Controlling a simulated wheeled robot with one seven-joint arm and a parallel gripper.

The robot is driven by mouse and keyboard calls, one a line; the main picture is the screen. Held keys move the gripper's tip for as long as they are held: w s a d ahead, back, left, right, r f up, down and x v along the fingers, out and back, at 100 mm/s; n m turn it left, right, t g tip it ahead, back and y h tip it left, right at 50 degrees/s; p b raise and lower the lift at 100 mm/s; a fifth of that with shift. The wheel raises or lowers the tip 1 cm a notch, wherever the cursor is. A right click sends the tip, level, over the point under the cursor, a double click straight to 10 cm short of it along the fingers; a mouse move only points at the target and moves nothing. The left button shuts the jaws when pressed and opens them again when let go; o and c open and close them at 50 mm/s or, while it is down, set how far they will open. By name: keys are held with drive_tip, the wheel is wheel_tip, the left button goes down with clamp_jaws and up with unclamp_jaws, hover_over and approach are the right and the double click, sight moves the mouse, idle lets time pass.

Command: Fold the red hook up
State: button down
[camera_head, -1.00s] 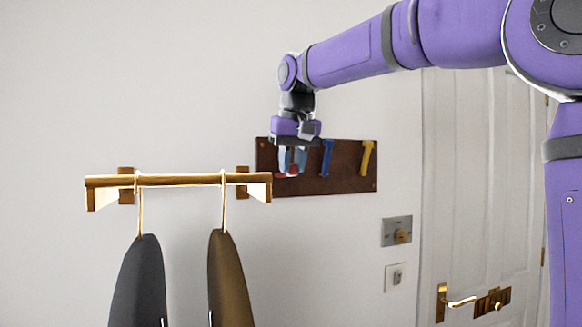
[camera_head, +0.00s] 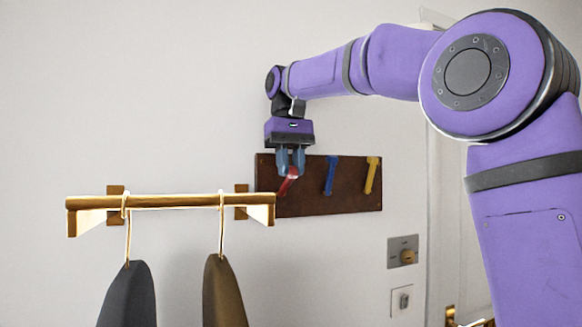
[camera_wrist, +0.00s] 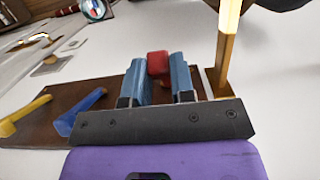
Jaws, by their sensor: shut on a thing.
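The red hook (camera_head: 288,184) is at the left end of a dark wooden board (camera_head: 345,204) on the wall. It slants, with its lower end towards the left. My gripper (camera_head: 290,168) points down in front of the board, its blue fingers shut on the red hook. In the wrist view the red hook (camera_wrist: 158,65) shows as a red block between the two blue fingers (camera_wrist: 160,82). The fingers hide part of it.
A blue hook (camera_head: 331,175) and a yellow hook (camera_head: 372,175) are to the right on the board. A brass rail (camera_head: 170,202) with two hangers is just left of my gripper. A switch plate (camera_head: 402,251) and a door are at the right.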

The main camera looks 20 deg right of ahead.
drive_tip(key=c, duration=1)
unclamp_jaws()
drive_tip(key=shift+o, duration=0.2)
drive_tip(key=shift+r, duration=1.85)
drive_tip(key=s+r, duration=0.1)
drive_tip(key=s, duration=1.5)
drive_tip(key=shift+r, duration=0.15)
